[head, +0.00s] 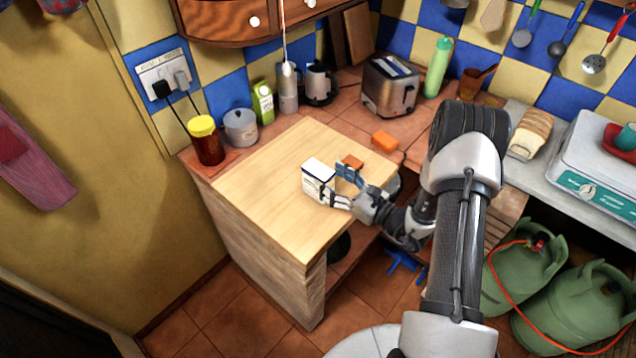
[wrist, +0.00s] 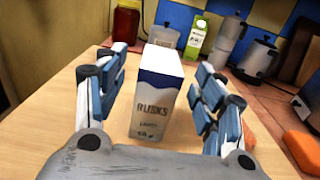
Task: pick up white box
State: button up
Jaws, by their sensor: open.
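The white box (head: 318,178) stands upright on the light wooden counter top, close to my gripper. In the wrist view the white box (wrist: 157,95) has a dark blue band and the word RUSKS on its front. My gripper (head: 338,186) is low over the counter at the box. In the wrist view my gripper (wrist: 160,92) is open, with one blue-padded finger on each side of the box.
An orange block (head: 385,140) and a smaller orange item (head: 352,162) lie right of the box. A red jar with yellow lid (head: 206,140), a grey pot (head: 240,127), a green carton (head: 263,103) and a toaster (head: 390,85) stand behind. The counter's left part is clear.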

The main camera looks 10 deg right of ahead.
aim_at(307, 163)
jog(key=b+x, duration=0.1)
jog(key=x, duration=0.4)
jog(key=shift+w+a, duration=0.1)
jog(key=shift+w, duration=0.05)
jog(key=shift+r, duration=0.1)
jog(key=shift+c, duration=0.4)
jog(key=c, duration=1.1)
